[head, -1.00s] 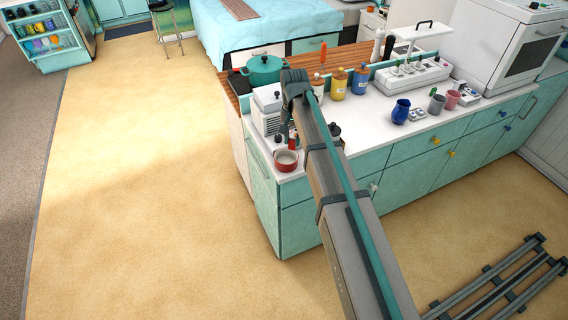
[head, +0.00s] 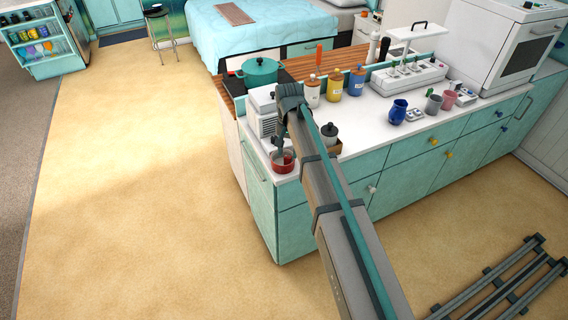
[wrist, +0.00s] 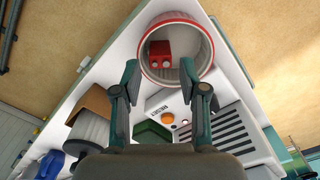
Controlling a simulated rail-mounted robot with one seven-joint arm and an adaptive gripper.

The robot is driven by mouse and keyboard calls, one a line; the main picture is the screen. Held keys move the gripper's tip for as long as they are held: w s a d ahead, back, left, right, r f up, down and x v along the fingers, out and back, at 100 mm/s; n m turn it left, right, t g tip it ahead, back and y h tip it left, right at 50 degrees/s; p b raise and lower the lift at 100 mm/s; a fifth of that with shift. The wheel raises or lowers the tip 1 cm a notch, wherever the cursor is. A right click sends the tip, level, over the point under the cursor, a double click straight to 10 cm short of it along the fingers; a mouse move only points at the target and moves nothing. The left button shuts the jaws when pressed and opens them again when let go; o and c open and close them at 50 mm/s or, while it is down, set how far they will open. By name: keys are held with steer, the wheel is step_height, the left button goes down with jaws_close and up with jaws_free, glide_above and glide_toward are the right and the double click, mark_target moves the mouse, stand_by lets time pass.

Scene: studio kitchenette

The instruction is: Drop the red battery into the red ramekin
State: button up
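The red ramekin (head: 283,167) stands on the near left end of the white counter, below the end of my arm. In the wrist view the ramekin (wrist: 204,50) is seen from above, with a red rim and pale inside. The red battery (wrist: 160,49) shows within its rim, towards the left; whether it rests on the bottom is hard to tell. My gripper (wrist: 159,72) is open, its two fingers apart, over the ramekin's near edge with no finger touching the battery. In the head view my gripper (head: 279,151) is small and its fingers are unclear.
A white slotted appliance (head: 263,112) stands just behind the ramekin. A dark-lidded jar in a brown holder (head: 331,143) is to the right. Canisters, a blue jug (head: 398,111) and cups stand farther right. A teal pot (head: 261,71) is behind.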

steer(key=shift+o, duration=0.4)
steer(key=shift+r, duration=0.55)
step_height(320, 180, up, 11)
steer(key=shift+f, duration=0.1)
steer(key=s+d+f, duration=0.4)
steer(key=d+f, duration=0.2)
steer(key=f, duration=0.3)
steer(key=s+d+f, duration=0.4)
steer(key=d+f, duration=0.1)
steer(key=f, duration=0.4)
steer(key=s+d+f+n, duration=0.2)
steer(key=s+d+f, duration=0.8)
steer(key=s+f, duration=0.35)
steer(key=s+f+g, duration=0.2)
steer(key=s+f, duration=0.4)
steer(key=s, duration=0.4)
steer(key=s+f+g, duration=0.2)
steer(key=s+f, duration=0.4)
steer(key=s, duration=0.4)
steer(key=s+f+g, duration=0.2)
steer(key=s+f, duration=0.5)
steer(key=s, duration=0.3)
steer(key=shift+g, duration=0.4)
